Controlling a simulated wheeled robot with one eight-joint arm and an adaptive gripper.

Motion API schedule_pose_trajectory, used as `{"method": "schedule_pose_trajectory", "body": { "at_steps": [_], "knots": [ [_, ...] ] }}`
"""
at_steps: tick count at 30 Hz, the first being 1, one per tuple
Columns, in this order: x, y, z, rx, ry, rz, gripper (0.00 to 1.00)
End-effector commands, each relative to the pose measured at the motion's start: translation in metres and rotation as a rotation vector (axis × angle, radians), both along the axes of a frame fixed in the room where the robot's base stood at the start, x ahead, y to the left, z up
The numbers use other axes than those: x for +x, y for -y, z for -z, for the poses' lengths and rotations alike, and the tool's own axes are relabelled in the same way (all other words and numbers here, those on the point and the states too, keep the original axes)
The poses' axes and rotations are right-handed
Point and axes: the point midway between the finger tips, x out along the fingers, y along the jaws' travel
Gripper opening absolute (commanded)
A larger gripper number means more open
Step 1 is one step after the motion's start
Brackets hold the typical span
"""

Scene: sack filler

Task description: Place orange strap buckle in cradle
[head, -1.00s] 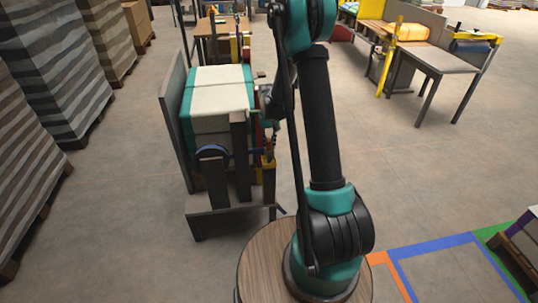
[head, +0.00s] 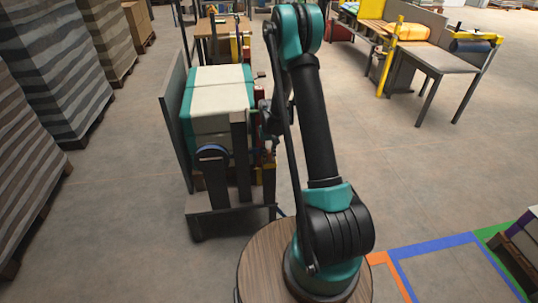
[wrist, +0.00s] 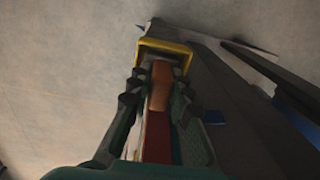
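The orange strap buckle (wrist: 162,88) lies between the two fingers of my gripper (wrist: 163,86) in the wrist view. The fingers flank it closely and appear shut on it. A yellow bracket-shaped frame (wrist: 165,47), which looks like the cradle, is just beyond the fingertips. Whether the buckle touches it cannot be told. A red strip (wrist: 157,136) runs from the buckle toward the palm. In the head view my gripper (head: 270,128) is at the right side of the sack station, small and partly hidden by my arm.
The sack station (head: 228,203) has dark posts, a blue roller (head: 213,152) and a pale sack (head: 222,95) with teal edges. A dark beam (wrist: 225,100) runs close to the right finger. Striped stacks (head: 58,75) stand at left, a table (head: 440,57) at far right. Floor between is open.

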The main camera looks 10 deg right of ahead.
Motion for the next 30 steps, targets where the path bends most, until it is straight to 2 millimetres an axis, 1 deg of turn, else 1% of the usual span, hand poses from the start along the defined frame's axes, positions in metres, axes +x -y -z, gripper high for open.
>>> {"method": "schedule_pose_trajectory", "body": {
  "at_steps": [1,4,5,13,17,20,30],
  "knots": [
    [0.0,0.0,0.0,0.0,0.0,0.0,0.26],
    [0.0,0.0,0.0,0.0,0.0,0.0,0.38],
    [0.0,0.0,0.0,0.0,0.0,0.0,0.39],
    [0.0,0.0,-0.001,0.0,0.0,0.0,0.39],
    [0.0,0.0,-0.008,0.0,0.0,0.0,0.39],
    [0.0,0.0,-0.021,0.0,0.0,0.0,0.39],
    [-0.001,0.0,-0.087,0.0,0.0,0.0,0.39]
  ]
}}
